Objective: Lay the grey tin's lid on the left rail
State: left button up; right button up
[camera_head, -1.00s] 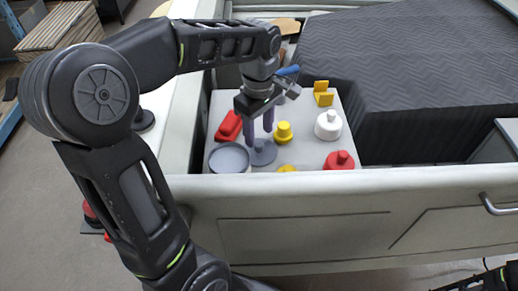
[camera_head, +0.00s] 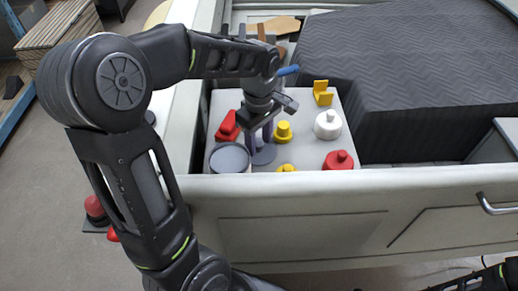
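The fingers stand apart. They hide the lid's knob, so I cannot tell whether they press on it. The pale left side wall (camera_head: 183,130) of the bed runs beside the board; I cannot tell if this is the left rail. My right gripper is not in view; only a dark arm part shows at the bottom right.
A red block (camera_head: 228,126), two yellow pieces, including a yellow knobbed one (camera_head: 283,132), a white knobbed piece (camera_head: 328,125), a red knobbed piece (camera_head: 338,160) and an orange-yellow holder (camera_head: 322,93) surround the lid. A pale front wall (camera_head: 320,215) rises before the board.

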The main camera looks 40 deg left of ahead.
aim_at(259, 143)
pick_arm(q)
grip_shut()
dwell(0.5)
notch_tip(259, 143, up, 10)
jog(key=b, duration=0.1)
dwell(0.4)
dwell(0.5)
